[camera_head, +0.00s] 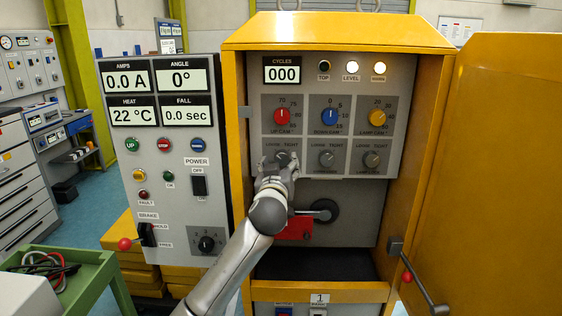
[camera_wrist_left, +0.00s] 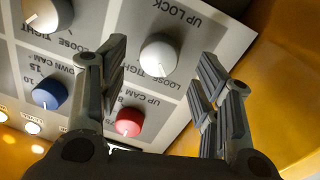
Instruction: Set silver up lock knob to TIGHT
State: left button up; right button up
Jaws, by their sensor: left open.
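The silver up lock knob (camera_wrist_left: 158,55) shows in the left wrist view, where the panel appears upside down. It sits between the two spread fingers of my left gripper (camera_wrist_left: 160,60), with no clear contact on either side. Its pointer direction is too unclear to read. My left gripper is open. My right gripper is not in view.
The red up cam knob (camera_head: 282,117) is just above the lock row. The blue down cam knob (camera_head: 330,117) and another silver lock knob (camera_head: 327,159) are to the right. A yellow cabinet door (camera_head: 500,170) stands open at right. A black crank (camera_head: 323,210) is below.

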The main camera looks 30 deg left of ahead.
aim_at(282, 158)
pick_arm(q)
jog(key=shift+x, duration=1.25)
jog(key=c, duration=1)
